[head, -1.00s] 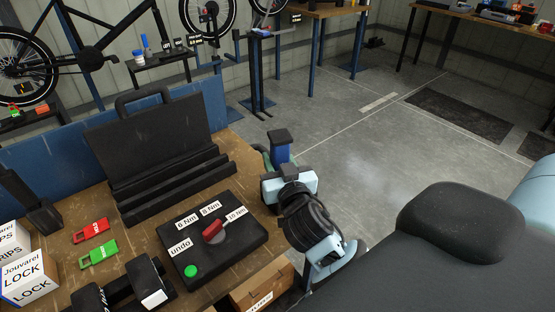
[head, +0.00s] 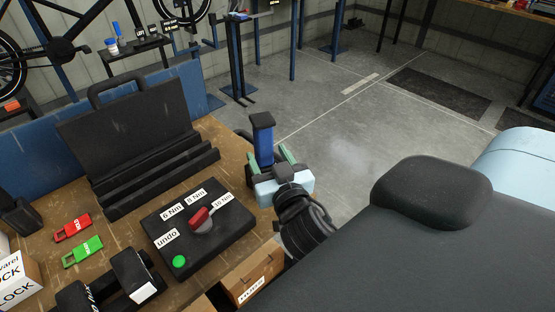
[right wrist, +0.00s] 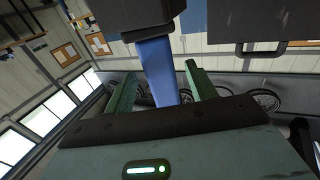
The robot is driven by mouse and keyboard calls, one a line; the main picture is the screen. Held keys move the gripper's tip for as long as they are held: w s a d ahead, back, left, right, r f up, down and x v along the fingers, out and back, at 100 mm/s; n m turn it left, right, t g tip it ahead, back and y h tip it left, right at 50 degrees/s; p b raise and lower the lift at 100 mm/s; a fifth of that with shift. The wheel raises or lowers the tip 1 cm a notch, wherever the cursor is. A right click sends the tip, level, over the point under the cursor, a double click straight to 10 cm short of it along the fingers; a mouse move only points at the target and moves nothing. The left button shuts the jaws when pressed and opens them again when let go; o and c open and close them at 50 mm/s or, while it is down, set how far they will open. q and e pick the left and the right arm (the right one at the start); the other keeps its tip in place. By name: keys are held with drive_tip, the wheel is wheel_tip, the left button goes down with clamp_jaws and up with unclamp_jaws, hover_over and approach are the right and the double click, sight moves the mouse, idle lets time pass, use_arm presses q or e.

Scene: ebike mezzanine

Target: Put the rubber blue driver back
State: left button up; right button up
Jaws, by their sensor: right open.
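The blue driver (head: 263,142), with a black block-shaped top, stands roughly upright at the bench's right edge. My right gripper (head: 273,161) is at the driver with its green fingers apart. In the right wrist view the blue handle (right wrist: 160,72) runs between the two open fingers (right wrist: 160,88), with visible gaps on both sides. The black block (right wrist: 140,14) is above it. The driver's lower end is hidden behind my gripper, so I cannot tell what supports it. My left gripper is out of view.
A black open case (head: 140,130) with grooves stands at the bench's back. A black dial box (head: 225,232) with a red knob and green button lies left of my right gripper. Red (head: 72,227) and green (head: 82,252) tags lie farther left. The floor (head: 340,125) beyond is clear.

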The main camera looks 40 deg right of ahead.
drive_tip(key=b+v, duration=0.1)
drive_tip(key=v, duration=0.5)
drive_tip(key=shift+s, duration=0.4)
drive_tip(key=shift+a, duration=0.1)
